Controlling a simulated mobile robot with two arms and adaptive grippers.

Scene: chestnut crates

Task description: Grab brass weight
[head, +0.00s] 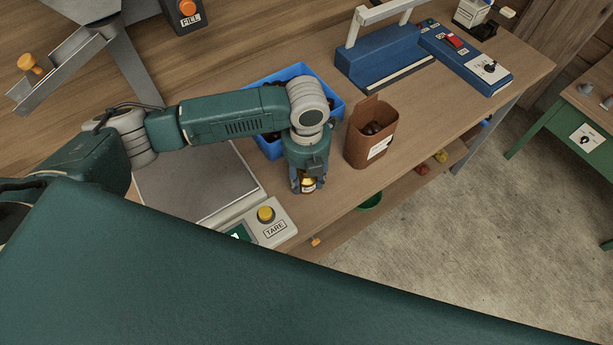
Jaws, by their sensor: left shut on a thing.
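The brass weight (308,183) shows as a small shiny gold piece low between the fingers of my left gripper (308,185). The gripper points down and is shut on it, near the front edge of the wooden bench, right of the scale. Most of the weight is hidden by the fingers. I cannot tell whether it touches the bench top. My right gripper is not in view.
A scale (190,180) with a yellow TARE button (265,214) lies left of the gripper. A blue crate (335,104) stands behind it, and a brown bag (362,146) with chestnuts stands right. A blue sealer (385,55) is at the back.

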